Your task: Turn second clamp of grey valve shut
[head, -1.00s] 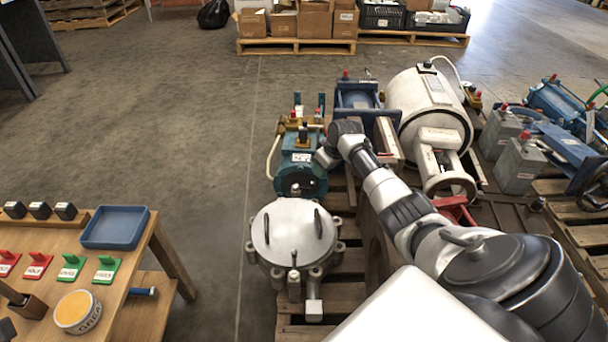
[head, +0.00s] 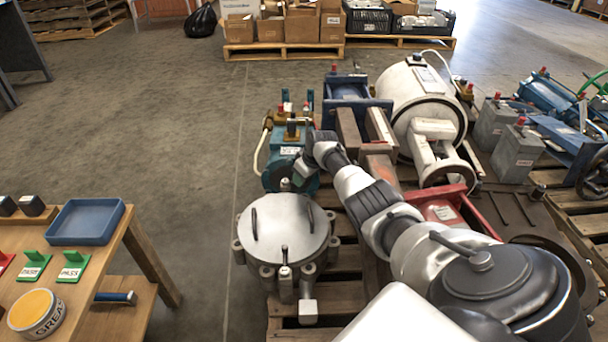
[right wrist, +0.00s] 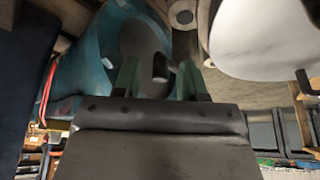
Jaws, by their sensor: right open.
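The grey valve (head: 272,232) stands on a pallet in the middle of the head view, with a round lid, two dark handles and lugs around its rim. An upright clamp (head: 285,272) is at its front edge; a small grey knob (head: 285,185) shows at its back edge. My right arm reaches over to the valve's far side, beside the teal pump (head: 277,175); its fingers cannot be made out there. In the right wrist view my right gripper (right wrist: 160,82) is open, with a dark peg (right wrist: 160,67) between or behind its fingers; contact is unclear. My left gripper is out of view.
A wooden table (head: 130,262) with a blue tray (head: 86,222) and a grease tin (head: 36,312) is at left. Blue and white machines and a red frame (head: 440,208) crowd the right. Open floor (head: 190,150) lies between table and pallet.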

